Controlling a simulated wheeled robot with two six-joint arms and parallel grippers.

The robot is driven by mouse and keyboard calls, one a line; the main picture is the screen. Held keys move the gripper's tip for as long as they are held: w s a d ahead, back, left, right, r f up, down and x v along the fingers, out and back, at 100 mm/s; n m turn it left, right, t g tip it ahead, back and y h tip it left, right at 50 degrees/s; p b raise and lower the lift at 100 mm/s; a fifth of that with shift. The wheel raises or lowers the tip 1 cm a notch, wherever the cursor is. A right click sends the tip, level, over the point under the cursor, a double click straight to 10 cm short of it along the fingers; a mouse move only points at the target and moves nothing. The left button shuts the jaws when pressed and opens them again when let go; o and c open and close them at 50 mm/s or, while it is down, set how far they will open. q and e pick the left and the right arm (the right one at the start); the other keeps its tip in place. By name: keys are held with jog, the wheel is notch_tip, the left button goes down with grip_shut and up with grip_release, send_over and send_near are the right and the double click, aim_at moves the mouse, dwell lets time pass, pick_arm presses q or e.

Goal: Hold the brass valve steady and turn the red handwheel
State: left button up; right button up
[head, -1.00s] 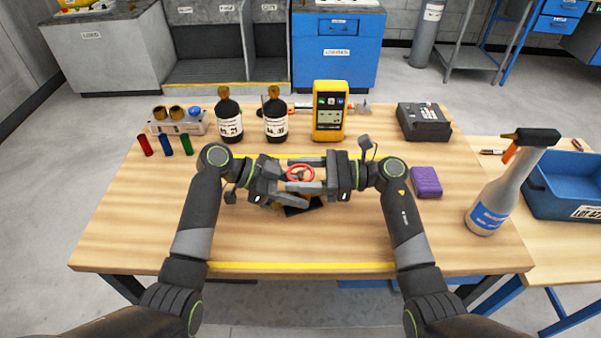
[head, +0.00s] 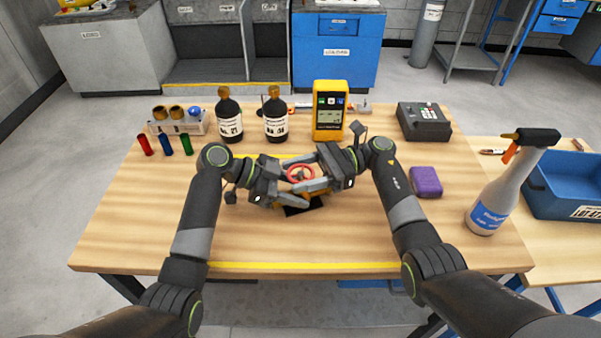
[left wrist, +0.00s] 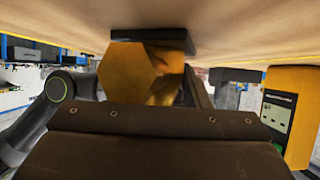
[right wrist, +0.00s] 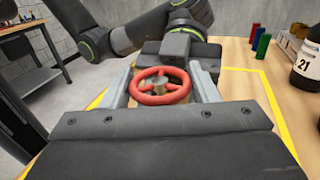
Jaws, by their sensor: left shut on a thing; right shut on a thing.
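The brass valve (left wrist: 140,72) sits on a small dark base (head: 304,207) at the middle of the table, mostly hidden by my grippers in the head view. Its red handwheel (head: 301,173) is on top and shows clearly in the right wrist view (right wrist: 160,86). My left gripper (head: 288,196) comes from the left and is shut on the valve body, low down. My right gripper (head: 308,173) comes from the right, with a finger on each side of the handwheel, and is shut on it. The right gripper is angled across the wheel.
Two dark bottles (head: 229,122) and a yellow meter (head: 329,112) stand behind the grippers. A purple sponge (head: 426,181) lies to the right, with a spray bottle (head: 495,195) further right. The table front is clear.

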jog(key=shift+f, duration=0.1)
jog(key=o, duration=1)
jog(key=v, duration=1.2)
